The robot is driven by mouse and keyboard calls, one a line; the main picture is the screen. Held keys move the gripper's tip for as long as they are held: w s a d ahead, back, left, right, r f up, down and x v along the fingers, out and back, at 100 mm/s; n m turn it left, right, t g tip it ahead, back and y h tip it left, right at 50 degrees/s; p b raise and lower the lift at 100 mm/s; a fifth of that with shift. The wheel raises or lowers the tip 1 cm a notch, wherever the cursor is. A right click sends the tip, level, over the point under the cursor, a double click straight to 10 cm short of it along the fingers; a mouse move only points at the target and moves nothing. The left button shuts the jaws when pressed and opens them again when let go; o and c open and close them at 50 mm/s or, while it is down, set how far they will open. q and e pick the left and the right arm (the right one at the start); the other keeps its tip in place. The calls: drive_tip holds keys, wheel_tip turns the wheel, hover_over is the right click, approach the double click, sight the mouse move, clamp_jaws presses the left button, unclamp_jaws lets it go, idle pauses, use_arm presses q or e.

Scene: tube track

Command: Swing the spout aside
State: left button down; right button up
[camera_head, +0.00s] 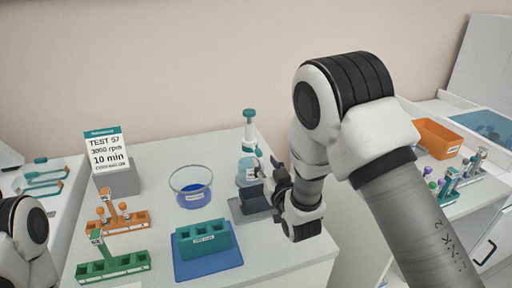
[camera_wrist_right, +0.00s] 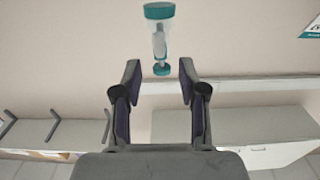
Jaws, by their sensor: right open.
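A dispenser (camera_head: 249,133) with a teal cap and a pale upper column stands at the back right of the near table, above a clear vessel (camera_head: 247,170). A small teal piece shows at its right, close to my gripper; I cannot tell for sure whether it is the spout. My right gripper (camera_head: 276,183) is beside the dispenser, to its right and in front. My left gripper is out of view; only part of that arm shows.
A dark grey stand (camera_head: 243,211) is just left of my right gripper. A teal rack (camera_head: 203,239) on a blue mat, a glass bowl (camera_head: 191,190) with blue contents, orange and green racks, and a sign (camera_head: 106,150) fill the table. An orange bin (camera_head: 437,139) stands far right.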

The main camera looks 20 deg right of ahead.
sight(260, 154)
drive_tip(key=shift+w+r+p, duration=0.25)
drive_tip(key=shift+w+p, duration=0.05)
drive_tip(key=shift+w, duration=0.3)
drive_tip(key=shift+w+r+p, duration=0.25)
drive_tip(key=shift+w, duration=0.35)
drive_tip(key=w, duration=0.2)
drive_tip(key=w+f, duration=0.1)
drive_tip(key=w, duration=0.1)
drive_tip(key=shift+a+f, duration=0.1)
drive_tip(key=shift+f, duration=0.05)
drive_tip(key=shift+s+r, duration=0.25)
drive_tip(key=shift+s, duration=0.2)
clamp_jaws()
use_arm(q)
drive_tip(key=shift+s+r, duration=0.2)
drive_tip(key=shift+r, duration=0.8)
